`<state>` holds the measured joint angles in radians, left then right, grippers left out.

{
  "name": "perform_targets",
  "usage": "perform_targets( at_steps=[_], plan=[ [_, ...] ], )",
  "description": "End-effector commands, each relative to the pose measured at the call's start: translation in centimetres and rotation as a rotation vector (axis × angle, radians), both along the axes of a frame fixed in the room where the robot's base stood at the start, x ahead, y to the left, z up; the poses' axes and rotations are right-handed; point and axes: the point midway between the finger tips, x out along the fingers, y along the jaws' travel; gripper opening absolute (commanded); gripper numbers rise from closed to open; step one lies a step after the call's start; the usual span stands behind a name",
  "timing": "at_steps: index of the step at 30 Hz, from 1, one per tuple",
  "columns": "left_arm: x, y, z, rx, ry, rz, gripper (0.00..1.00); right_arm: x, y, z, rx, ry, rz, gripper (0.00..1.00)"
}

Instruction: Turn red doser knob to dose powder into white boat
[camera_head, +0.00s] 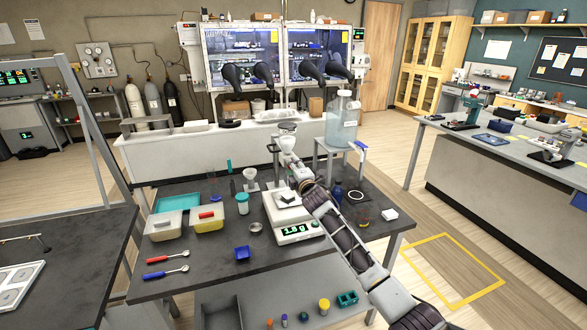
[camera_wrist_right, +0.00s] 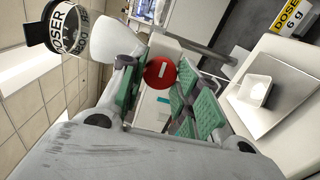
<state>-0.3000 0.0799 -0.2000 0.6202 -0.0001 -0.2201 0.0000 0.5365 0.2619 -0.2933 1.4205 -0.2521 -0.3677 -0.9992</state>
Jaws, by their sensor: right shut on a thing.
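The doser (camera_head: 288,130) stands at the back of the black table. Its clear jar with a "DOSER" band and its white body (camera_wrist_right: 112,38) fill the upper left of the right wrist view. The red doser knob (camera_wrist_right: 158,72) shows a white bar mark. My right gripper (camera_wrist_right: 155,88) is shut on the knob, with green-padded fingers on either side. In the head view my right gripper (camera_head: 288,158) is at the doser, and the knob is hidden. The white boat (camera_wrist_right: 258,91) sits on the balance (camera_head: 298,232), below and in front of the doser. My left gripper is out of view.
A yellow label (camera_wrist_right: 288,18) reads "DOSE 6 g". A large bottle (camera_head: 342,120) stands on a stand behind my right arm.

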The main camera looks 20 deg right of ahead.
Motion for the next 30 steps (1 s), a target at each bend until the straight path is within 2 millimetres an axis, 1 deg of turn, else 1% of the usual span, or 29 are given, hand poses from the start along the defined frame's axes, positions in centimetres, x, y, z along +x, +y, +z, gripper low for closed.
perform_targets(
  at_steps=[30],
  plan=[
    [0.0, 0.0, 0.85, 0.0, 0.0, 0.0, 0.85, -0.03, 0.03, -0.19, 0.968, 0.038, -0.002, 0.08]
  ],
)
